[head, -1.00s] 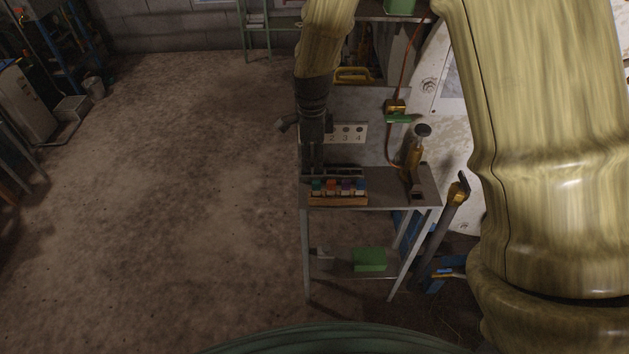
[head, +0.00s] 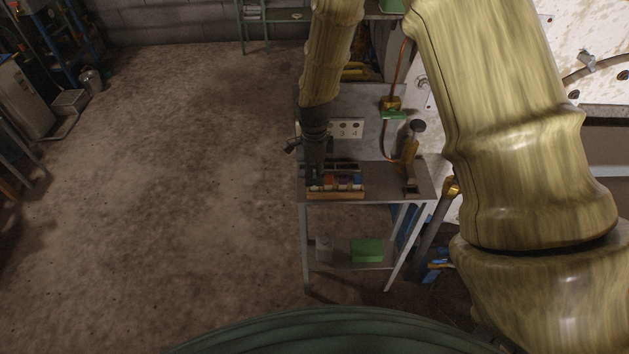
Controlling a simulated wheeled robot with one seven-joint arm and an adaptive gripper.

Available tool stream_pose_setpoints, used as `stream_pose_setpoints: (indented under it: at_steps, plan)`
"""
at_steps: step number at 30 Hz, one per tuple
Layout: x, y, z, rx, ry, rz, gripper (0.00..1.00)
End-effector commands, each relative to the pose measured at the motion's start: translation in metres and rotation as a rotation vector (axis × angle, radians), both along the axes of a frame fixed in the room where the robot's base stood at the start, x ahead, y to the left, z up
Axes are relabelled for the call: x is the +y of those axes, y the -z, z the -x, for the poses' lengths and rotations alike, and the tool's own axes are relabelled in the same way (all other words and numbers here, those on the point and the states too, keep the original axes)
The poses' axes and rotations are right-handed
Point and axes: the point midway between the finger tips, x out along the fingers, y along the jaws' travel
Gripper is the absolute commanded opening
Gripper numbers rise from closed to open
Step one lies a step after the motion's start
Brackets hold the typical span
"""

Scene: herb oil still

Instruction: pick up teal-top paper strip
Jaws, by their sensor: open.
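A small wooden rack (head: 348,196) sits at the front of the metal table. Coloured tops show in it: an orange-red one (head: 328,182), a purple one and a blue one (head: 357,184). The teal-top paper strip is not clearly visible; my gripper covers the left end of the rack, where a teal top showed earlier. My gripper (head: 315,182) is dark, points down and is open over that left end. Its fingertips are small and dark here, and I cannot tell whether they touch anything.
A white plate with numbered holes (head: 346,128) stands behind the rack. A brass-coloured device with a dark round top (head: 411,142) stands at the table's right. A green block (head: 367,250) lies on the lower shelf. The floor to the left is clear.

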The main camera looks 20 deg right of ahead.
Motion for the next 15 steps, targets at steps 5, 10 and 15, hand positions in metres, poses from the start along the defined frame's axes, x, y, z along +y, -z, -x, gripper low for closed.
stream_pose_setpoints:
  at_steps: [5,10,15]
  plan:
    - [-0.001,0.014,0.000,0.001,-0.001,0.001,0.41]
    - [-0.001,0.025,0.000,-0.001,0.000,0.000,0.41]
    - [-0.001,0.028,0.000,-0.001,-0.001,0.000,0.41]
